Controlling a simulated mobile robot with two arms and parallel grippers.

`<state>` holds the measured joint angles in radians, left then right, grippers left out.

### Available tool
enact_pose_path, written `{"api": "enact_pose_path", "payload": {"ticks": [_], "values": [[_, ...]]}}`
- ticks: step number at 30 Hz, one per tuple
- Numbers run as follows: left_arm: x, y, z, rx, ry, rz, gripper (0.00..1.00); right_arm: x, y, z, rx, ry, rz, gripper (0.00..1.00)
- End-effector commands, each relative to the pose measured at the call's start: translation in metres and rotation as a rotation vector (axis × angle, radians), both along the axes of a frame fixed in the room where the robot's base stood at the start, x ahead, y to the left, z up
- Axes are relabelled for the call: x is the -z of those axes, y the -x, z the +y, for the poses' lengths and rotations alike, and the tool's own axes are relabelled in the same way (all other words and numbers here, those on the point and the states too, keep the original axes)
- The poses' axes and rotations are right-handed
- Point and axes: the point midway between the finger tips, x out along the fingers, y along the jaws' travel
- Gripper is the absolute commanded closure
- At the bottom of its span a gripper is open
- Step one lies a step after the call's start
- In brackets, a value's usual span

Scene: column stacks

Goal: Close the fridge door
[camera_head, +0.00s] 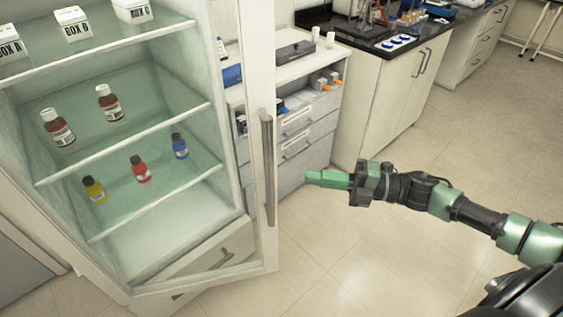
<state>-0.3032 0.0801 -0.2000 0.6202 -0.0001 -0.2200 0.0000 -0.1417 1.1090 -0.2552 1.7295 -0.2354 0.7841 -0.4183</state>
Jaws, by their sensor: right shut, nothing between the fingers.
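The fridge (125,215) stands at the left with its front open toward me and its glass shelves in plain sight. A long grey vertical handle (268,165) runs along the door's frame. My right gripper (325,180) has green fingers, which are shut and empty. It points left toward the handle, just right of it in the picture, with floor and drawers showing between them. My left gripper is out of view.
White boxes (73,23) stand on the fridge's top shelf, with several bottles (59,128) below. A drawer cabinet (308,135) stands behind the door. A black-topped counter (400,40) is at the back. The tiled floor (480,130) at the right is clear.

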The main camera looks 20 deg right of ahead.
Motion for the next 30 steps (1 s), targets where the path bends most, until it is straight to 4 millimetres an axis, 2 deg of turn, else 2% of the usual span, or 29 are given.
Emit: {"api": "enact_pose_path", "payload": {"ticks": [3, 9, 18, 30], "values": [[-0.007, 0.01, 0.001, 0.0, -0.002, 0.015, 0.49, -0.005, -0.014, 0.021, 0.0, -0.005, -0.005, 1.0], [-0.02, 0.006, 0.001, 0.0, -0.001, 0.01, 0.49, -0.006, -0.037, 0.058, -0.001, -0.004, -0.004, 1.0], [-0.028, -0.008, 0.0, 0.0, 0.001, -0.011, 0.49, -0.002, -0.07, 0.064, 0.001, 0.0, -0.001, 1.0], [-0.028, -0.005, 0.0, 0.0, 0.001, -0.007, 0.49, 0.0, -0.075, 0.065, -0.001, -0.001, 0.001, 1.0]]}}
